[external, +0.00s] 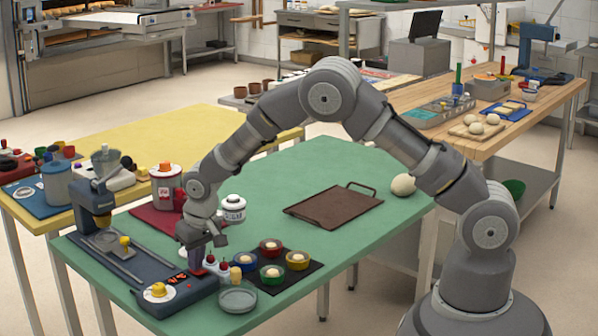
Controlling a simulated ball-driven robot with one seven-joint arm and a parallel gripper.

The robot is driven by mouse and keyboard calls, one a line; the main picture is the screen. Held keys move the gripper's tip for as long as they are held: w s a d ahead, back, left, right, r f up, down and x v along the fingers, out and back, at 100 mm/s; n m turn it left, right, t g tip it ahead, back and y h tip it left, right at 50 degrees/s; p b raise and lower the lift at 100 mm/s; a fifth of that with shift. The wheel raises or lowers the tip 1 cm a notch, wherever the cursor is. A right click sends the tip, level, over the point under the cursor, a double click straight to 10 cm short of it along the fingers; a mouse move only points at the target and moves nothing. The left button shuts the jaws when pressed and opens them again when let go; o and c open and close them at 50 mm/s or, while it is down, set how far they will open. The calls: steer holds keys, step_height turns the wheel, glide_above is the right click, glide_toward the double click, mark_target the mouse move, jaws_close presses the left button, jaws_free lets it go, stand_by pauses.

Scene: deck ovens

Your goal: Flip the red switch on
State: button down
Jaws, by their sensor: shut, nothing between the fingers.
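My gripper (204,250) points down over this end of the appliance, shut and empty. Its fingertips are small and partly merge with the dark parts behind, so contact with a red part cannot be told.
Small coloured bowls (271,247) stand on a black mat right of my gripper, with a grey dish (237,299) in front. A white jar (232,208) and a red-and-white canister (166,188) stand behind.

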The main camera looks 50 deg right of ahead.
steer(key=shift+s+d+f, duration=0.15)
steer(key=shift+s+f, duration=0.1)
steer(key=shift+f, duration=0.25)
steer(key=shift+s+f, duration=0.25)
steer(key=shift+s, duration=0.35)
steer(key=shift+s+r, duration=0.15)
steer(key=shift+s, duration=0.15)
steer(key=s+p+v, duration=0.1)
steer(key=p+v, duration=0.4)
steer(key=v, duration=0.9)
steer(key=shift+r+p, duration=0.25)
steer(key=shift+p, duration=0.15)
steer(key=shift+s, duration=0.15)
steer(key=m+b, duration=0.1)
steer(key=m, duration=0.5)
steer(key=m+t+b, duration=0.1)
steer(key=m, duration=0.5)
steer(key=w+m+b, duration=0.1)
steer(key=m, duration=0.5)
steer(key=shift+a+r+t, duration=0.15)
steer(key=shift+a+t, duration=0.05)
steer(key=shift+t, duration=0.1)
